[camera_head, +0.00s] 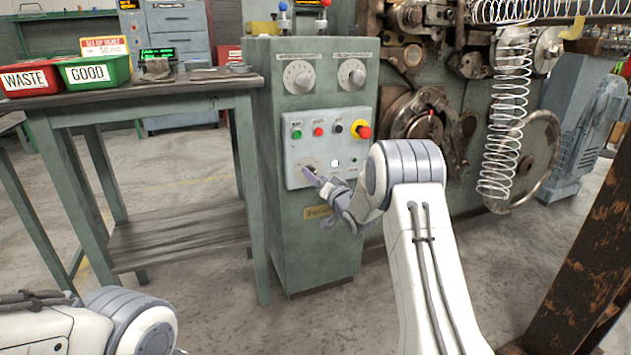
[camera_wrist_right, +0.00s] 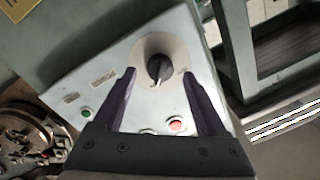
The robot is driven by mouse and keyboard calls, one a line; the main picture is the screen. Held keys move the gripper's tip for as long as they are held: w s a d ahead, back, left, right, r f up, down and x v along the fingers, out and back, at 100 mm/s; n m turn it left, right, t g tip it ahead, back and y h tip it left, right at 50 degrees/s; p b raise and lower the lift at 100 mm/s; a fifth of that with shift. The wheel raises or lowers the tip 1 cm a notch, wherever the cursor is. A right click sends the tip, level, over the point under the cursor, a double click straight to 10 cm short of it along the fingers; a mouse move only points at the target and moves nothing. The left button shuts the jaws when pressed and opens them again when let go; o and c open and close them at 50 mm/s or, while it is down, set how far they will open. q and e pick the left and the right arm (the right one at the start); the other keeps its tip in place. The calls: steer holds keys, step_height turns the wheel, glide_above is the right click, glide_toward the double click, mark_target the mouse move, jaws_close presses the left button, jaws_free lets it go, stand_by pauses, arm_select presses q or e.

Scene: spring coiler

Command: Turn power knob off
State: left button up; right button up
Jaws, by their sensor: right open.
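The power knob is a small black rotary knob (camera_wrist_right: 159,68) on a pale round plate, low on the white control panel (camera_head: 352,178). Its light pointer mark faces toward the bottom of the wrist view. My right gripper (camera_head: 312,178) is at the lower left of the panel in the head view. In the right wrist view its two dark fingers (camera_wrist_right: 158,76) are open, one on each side of the knob, with a visible gap to each. In the head view the fingers partly hide the knob. My left arm shows at the lower left, but its gripper is out of view.
Above the knob sit several buttons and a red emergency stop (camera_head: 363,131) on yellow. Two white dials (camera_head: 298,77) are higher on the green cabinet (camera_head: 317,240). A workbench (camera_head: 150,95) stands close on the left, the coiling machine (camera_head: 435,120) on the right.

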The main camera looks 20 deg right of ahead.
steer(key=shift+w+a, duration=0.1)
steer(key=shift+w, duration=0.6)
jaws_close()
steer(key=shift+r+n, duration=0.1)
steer(key=shift+n, duration=0.3)
steer(key=n+b, duration=0.2)
steer(key=n, duration=0.6)
steer(key=n+h+b, duration=0.1)
steer(key=n+b, duration=0.1)
steer(key=n, duration=0.6)
steer(key=shift+a+g+h, duration=0.2)
steer(key=shift+g+h, duration=0.1)
steer(key=shift+g, duration=0.1)
